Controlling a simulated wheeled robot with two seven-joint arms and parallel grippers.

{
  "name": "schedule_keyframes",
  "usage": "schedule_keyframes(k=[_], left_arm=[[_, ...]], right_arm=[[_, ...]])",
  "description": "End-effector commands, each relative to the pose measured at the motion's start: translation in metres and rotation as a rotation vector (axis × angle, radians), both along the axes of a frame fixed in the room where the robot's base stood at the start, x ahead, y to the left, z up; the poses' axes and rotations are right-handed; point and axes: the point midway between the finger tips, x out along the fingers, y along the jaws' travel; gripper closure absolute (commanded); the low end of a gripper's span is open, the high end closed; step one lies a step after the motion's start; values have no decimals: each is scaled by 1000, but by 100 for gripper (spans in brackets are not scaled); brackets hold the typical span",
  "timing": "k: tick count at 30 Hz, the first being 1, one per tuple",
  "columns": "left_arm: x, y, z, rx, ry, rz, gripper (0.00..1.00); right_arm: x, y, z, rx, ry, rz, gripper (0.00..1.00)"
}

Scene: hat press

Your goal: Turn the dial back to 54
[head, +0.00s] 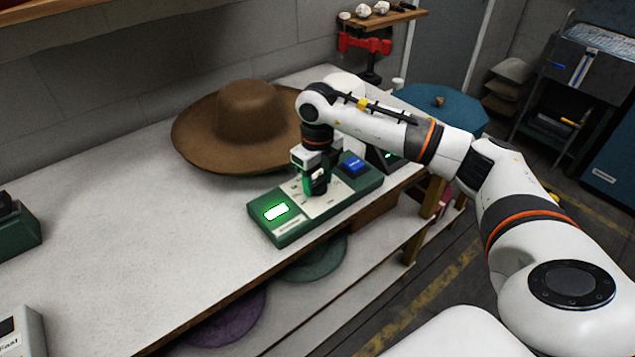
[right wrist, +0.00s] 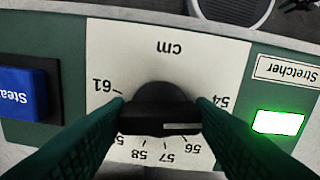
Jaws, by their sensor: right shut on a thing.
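The green stretcher box (head: 350,203) lies on the white bench, with a white scale panel marked in cm. The black dial (right wrist: 160,108) sits mid-panel; numbers around it include 54, 56, 57, 58 and 61. A pale line on the dial points to picture right in the right wrist view, toward the part of the scale between 54 and 56 that a finger hides. My right gripper (head: 316,190) points down at the box, its two green fingers (right wrist: 160,122) shut on the dial from both sides. My left gripper is not in view.
A blue button (head: 353,164) and a lit green-white display (head: 276,211) flank the dial. A brown wide-brimmed hat (head: 240,125) lies just behind the box. A blue hat (head: 445,105) sits beyond my right arm.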

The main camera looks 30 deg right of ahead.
Motion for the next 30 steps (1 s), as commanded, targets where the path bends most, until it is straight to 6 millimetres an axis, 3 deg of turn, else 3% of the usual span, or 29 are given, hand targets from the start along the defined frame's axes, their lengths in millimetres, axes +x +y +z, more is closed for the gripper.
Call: schedule_keyframes(k=[9, 25, 26, 30], left_arm=[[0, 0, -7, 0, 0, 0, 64], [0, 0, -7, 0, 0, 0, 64], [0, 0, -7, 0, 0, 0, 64], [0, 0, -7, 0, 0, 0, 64]], right_arm=[[2, -1, 2, 1, -7, 117, 74], [2, -1, 3, 1, -8, 140, 74], [2, -1, 3, 1, -8, 140, 48], [1, -1, 2, 0, -5, 140, 29]])
